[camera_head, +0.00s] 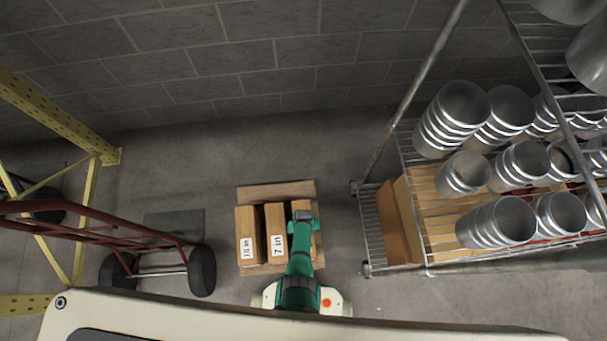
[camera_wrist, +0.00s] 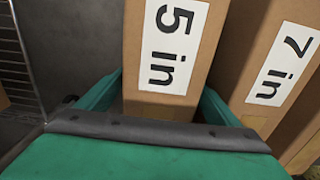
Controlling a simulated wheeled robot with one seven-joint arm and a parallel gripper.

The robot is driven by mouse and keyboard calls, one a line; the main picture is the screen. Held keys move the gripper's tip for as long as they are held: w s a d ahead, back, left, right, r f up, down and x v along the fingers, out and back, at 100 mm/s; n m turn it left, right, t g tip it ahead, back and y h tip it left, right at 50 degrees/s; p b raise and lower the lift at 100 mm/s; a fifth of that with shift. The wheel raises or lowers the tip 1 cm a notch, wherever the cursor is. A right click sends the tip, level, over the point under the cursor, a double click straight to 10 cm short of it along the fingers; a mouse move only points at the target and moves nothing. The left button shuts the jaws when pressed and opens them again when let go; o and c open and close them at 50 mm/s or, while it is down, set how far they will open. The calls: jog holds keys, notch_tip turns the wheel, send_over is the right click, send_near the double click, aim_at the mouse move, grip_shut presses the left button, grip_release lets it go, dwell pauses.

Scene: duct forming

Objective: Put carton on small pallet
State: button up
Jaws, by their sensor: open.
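The small wooden pallet (camera_head: 275,191) is on the floor in the middle of the head view. A carton labelled "10 in" (camera_head: 247,222) and a carton labelled "7 in" (camera_head: 275,216) stand side by side on it. A third brown carton (camera_head: 301,205) is at its right end, partly covered by my gripper (camera_head: 304,222). In the wrist view this carton is labelled "5 in" (camera_wrist: 170,85) and lies between my open green fingers (camera_wrist: 158,100). I cannot tell whether they touch it. The "7 in" carton (camera_wrist: 265,70) is close beside the right finger.
A wire rack (camera_head: 385,225) with metal duct pieces (camera_head: 497,222) and cardboard stands to the right. A red hand truck (camera_head: 130,235) and a yellow rack frame (camera_head: 85,215) are at left. A block wall (camera_head: 250,60) closes the back. Floor is clear behind the pallet.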

jog(key=shift+r, duration=0.1)
notch_tip(320, 180, up, 11)
jog(key=shift+r, duration=0.1)
jog(key=shift+d+r, duration=0.15)
jog(key=shift+r, duration=0.25)
jog(key=s+d+r+t, duration=0.3)
jog(key=d+r+t, duration=0.3)
jog(key=d+r, duration=0.45)
jog(key=s+a+r+t, duration=0.2)
jog(key=s+r+t, duration=0.1)
jog(key=r, duration=0.9)
jog(key=s+a+r+m+t, duration=0.1)
jog(key=s+a+r+t, duration=0.2)
jog(key=r, duration=1)
jog(key=s+a+r+m+t, duration=0.1)
jog(key=s+a+r+t, duration=0.2)
jog(key=r, duration=1)
jog(key=shift+s+a, duration=0.2)
jog(key=shift+s, duration=0.3)
